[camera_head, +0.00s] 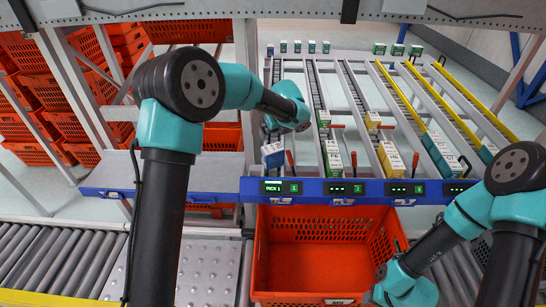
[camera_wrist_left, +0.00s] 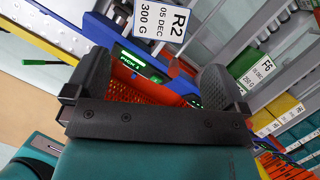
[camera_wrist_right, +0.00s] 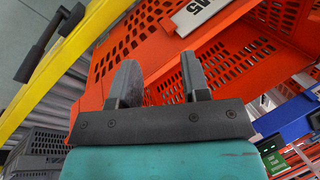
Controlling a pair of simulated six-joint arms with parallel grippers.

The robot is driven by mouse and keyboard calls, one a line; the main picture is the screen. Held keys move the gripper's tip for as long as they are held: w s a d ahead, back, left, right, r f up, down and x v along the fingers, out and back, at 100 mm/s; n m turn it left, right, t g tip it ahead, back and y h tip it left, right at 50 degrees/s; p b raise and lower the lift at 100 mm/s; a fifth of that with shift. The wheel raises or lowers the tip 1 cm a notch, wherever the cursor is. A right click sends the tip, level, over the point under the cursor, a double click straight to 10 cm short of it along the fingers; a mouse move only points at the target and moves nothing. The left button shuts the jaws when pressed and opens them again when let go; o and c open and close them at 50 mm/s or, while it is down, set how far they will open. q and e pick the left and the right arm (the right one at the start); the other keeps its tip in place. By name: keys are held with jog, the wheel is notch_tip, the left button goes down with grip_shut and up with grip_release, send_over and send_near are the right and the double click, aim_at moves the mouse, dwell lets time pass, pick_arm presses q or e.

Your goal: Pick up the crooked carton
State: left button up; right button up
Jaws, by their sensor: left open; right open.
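A blue-and-white carton (camera_head: 272,154) sits askew at the front end of the leftmost lane, above the display reading PICK 1. It looks like the crooked carton. My right gripper (camera_wrist_right: 160,78) is open and empty beside the orange tote (camera_head: 330,270).
Other cartons stand at the lane fronts: a green-and-white one (camera_head: 333,158), a yellow-and-white one (camera_head: 390,158) and a teal-and-white one (camera_head: 441,152). A blue rail (camera_head: 340,198) with displays runs below them. The orange tote is empty. Rollers (camera_head: 60,260) lie at left.

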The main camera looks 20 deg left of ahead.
aim_at(273, 147)
pick_arm(q)
jog(key=x, duration=0.8)
jog(key=shift+f, duration=0.15)
jog(key=shift+d+x, duration=0.2)
jog(key=shift+x, duration=2.35)
jog(key=shift+c, duration=0.2)
jog(key=c, duration=0.7)
